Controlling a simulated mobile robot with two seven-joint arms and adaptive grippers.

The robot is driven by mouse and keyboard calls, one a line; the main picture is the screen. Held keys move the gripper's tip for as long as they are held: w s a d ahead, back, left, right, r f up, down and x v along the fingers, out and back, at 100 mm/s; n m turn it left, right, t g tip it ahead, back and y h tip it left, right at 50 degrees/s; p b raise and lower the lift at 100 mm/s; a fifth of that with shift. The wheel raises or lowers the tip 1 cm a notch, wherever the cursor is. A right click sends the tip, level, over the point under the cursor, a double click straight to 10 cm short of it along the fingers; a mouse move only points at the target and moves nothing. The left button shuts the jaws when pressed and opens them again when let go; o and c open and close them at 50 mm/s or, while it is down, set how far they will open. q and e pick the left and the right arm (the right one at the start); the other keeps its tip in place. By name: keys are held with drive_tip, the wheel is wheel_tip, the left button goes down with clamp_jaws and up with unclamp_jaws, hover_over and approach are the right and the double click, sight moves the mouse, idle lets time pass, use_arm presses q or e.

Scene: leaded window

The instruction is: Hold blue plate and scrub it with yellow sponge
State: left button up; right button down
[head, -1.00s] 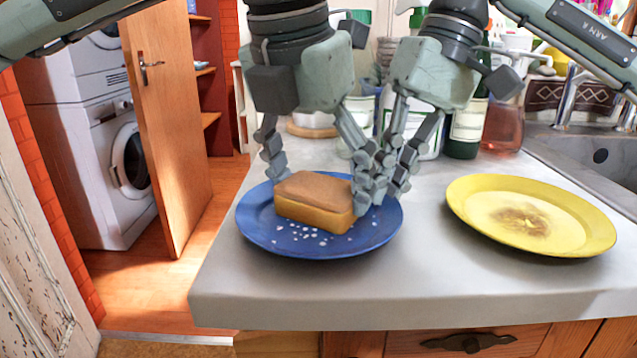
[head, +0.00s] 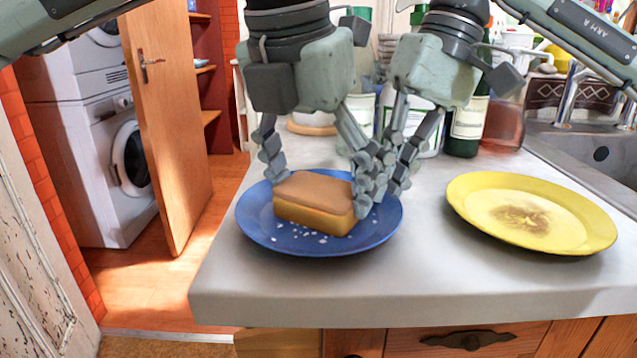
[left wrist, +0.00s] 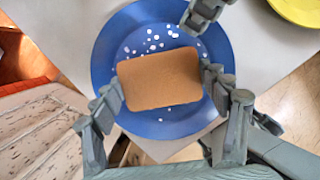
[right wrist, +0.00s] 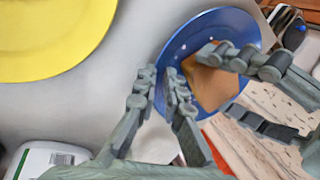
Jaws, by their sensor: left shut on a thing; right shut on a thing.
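The blue plate (head: 260,225) lies near the counter's front left edge, with white specks on it. The yellow sponge (head: 314,205), with a brown top, rests on the plate. My left gripper (head: 320,188) is shut on the sponge, one finger on each side; the left wrist view shows the sponge (left wrist: 160,80) between the fingers over the plate (left wrist: 108,55). My right gripper (head: 385,188) is shut on the plate's back right rim, partly hidden behind the left one's finger. In the right wrist view its fingers (right wrist: 163,85) pinch the plate rim (right wrist: 190,35).
A yellow plate (head: 585,228) with a brown stain lies on the counter (head: 420,285) to the right. A sink (head: 590,160) is at the far right. Bottles, including a dark one (head: 467,125), and containers stand behind the grippers. A wooden door (head: 170,130) is left, beyond the counter.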

use_arm(q)
drive_tip(key=shift+r, duration=4.25)
use_arm(e)
drive_tip(key=shift+f, duration=0.1)
drive_tip(key=c, duration=1.6)
unclamp_jaws()
drive_tip(key=shift+o, duration=0.2)
